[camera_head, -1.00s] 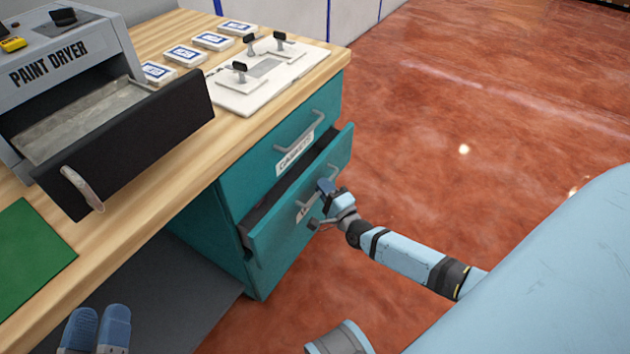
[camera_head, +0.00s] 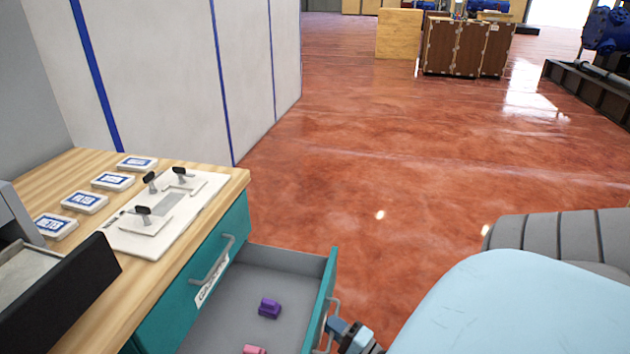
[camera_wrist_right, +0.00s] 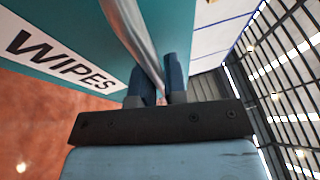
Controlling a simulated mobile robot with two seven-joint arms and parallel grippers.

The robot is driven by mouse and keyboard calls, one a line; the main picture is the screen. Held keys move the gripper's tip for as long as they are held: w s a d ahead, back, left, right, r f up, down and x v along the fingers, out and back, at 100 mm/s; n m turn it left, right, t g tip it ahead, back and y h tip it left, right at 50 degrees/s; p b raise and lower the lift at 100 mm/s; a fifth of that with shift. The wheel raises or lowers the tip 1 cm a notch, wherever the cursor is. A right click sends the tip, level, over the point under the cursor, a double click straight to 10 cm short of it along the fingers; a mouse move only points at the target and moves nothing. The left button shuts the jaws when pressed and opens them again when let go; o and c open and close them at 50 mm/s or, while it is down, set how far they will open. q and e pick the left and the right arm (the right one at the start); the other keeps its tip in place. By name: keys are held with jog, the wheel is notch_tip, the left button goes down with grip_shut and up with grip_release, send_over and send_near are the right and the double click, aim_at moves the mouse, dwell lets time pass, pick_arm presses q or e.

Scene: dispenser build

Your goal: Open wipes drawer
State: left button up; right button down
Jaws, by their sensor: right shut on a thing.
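The wipes drawer (camera_head: 225,305) is the lower teal drawer of the cabinet and stands pulled well out in the head view. A purple thing (camera_head: 269,308) and a pink thing (camera_head: 254,350) lie inside it. My right gripper (camera_head: 338,326) is at the outer face of the drawer front. In the right wrist view, its two blue fingers (camera_wrist_right: 160,80) are shut on the metal drawer handle (camera_wrist_right: 138,40), beside the WIPES label (camera_wrist_right: 62,60). My left gripper is not in view.
The closed upper drawer (camera_head: 190,290) has its own handle. On the wooden worktop (camera_head: 150,285) are several labelled packs (camera_head: 85,203), a white fixture board (camera_head: 165,215) and the paint dryer's dark drawer (camera_head: 60,300). Red floor (camera_head: 400,170) to the right is clear.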

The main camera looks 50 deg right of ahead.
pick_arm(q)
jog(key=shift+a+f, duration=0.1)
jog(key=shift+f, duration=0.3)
pick_arm(e)
jog(key=shift+s+d, duration=0.3)
jog(key=shift+s, duration=0.45)
jog(key=c, duration=1.2)
grip_release()
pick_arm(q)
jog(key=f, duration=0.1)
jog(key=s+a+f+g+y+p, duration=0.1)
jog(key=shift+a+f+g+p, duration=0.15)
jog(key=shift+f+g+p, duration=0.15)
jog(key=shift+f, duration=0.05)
pick_arm(e)
jog(key=s, duration=0.4)
jog(key=s+f, duration=0.1)
jog(key=s, duration=0.4)
jog(key=s+f, duration=0.1)
jog(key=s, duration=0.3)
jog(key=shift+s+f, duration=0.25)
jog(key=shift+s, duration=0.05)
